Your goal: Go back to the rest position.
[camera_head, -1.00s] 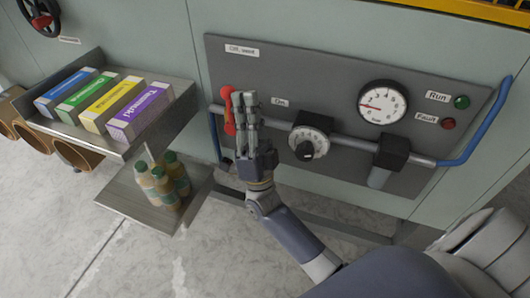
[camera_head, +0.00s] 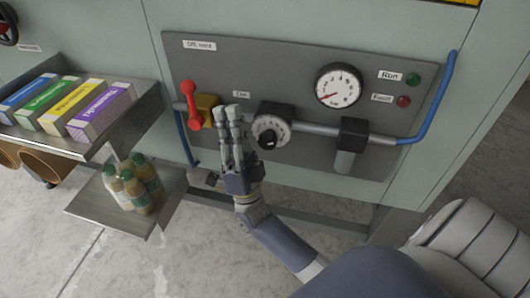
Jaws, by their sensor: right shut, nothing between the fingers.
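My right gripper (camera_head: 234,110) is raised in front of the grey panel (camera_head: 290,65), fingers pointing up and held together with nothing between them. It stands just right of the red lever valve (camera_head: 193,106) and left of the black and white dial knob (camera_head: 269,131), seemingly apart from the lever. The red lever stands roughly upright on its yellow body (camera_head: 207,108), towards the "Off, vent" label (camera_head: 199,45). The round gauge (camera_head: 338,86) has its red needle pointing to the lower left. My left gripper is not in view.
At left, a metal shelf (camera_head: 140,105) holds several coloured boxes (camera_head: 67,108), and a lower shelf (camera_head: 105,207) holds bottles (camera_head: 140,184). The floor (camera_head: 190,262) in front is open.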

